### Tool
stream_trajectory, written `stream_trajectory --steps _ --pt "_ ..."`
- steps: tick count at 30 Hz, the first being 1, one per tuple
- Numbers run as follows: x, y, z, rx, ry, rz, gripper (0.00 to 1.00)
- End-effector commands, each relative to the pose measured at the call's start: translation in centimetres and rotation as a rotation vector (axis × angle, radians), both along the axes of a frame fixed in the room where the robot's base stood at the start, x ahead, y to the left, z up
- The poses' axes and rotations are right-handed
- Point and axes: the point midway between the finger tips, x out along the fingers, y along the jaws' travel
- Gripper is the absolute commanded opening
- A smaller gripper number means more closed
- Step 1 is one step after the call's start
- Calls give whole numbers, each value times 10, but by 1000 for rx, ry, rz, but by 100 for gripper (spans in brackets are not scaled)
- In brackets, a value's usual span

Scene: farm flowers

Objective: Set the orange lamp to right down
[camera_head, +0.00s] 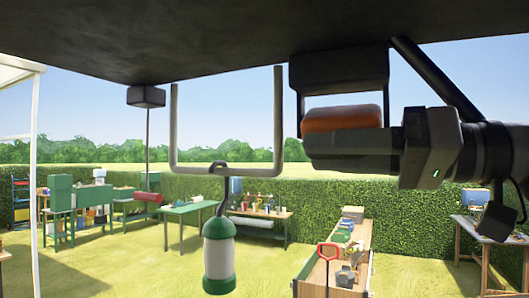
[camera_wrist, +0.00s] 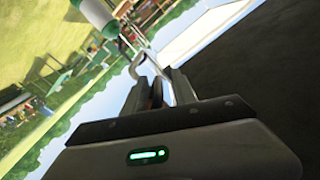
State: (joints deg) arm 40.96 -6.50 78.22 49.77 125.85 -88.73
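An orange rounded cylinder (camera_head: 342,118), the only orange thing near my arm, shows under a black overhead box at upper right. No clear lamp shape is visible on it. My gripper (camera_head: 345,146) reaches in from the right, and a finger covers its lower side. In the wrist view the two fingers of my gripper (camera_wrist: 157,88) stand a narrow gap apart, with a small orange-brown sliver (camera_wrist: 157,94) between them. Whether they press on it is unclear. A green and white lantern (camera_head: 219,256) hangs by a hook from a pale U-shaped bar (camera_head: 222,171); it also shows in the wrist view (camera_wrist: 97,14).
A dark overhead panel (camera_head: 180,35) spans the top. A black box (camera_head: 338,72) hangs above the orange cylinder. Another box (camera_head: 146,96) with a rod and red cylinder (camera_head: 148,197) is at left. Worktables and a wooden planter (camera_head: 345,255) stand beyond on grass before a hedge.

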Motion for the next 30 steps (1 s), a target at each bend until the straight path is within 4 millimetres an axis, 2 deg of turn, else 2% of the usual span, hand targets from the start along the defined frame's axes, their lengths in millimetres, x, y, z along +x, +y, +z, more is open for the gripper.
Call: stream_trajectory --steps 5,8,17,21,28,30 --pt "0 -1 -1 1 2 -1 33" --pt "-4 -9 -2 -1 4 -3 33" --pt "-35 -68 -6 -1 4 -6 33" --pt "-55 -105 -11 -2 1 -10 33" --pt "-70 -129 -10 -1 -1 -5 33" --pt "-75 -139 -4 2 1 -5 33"
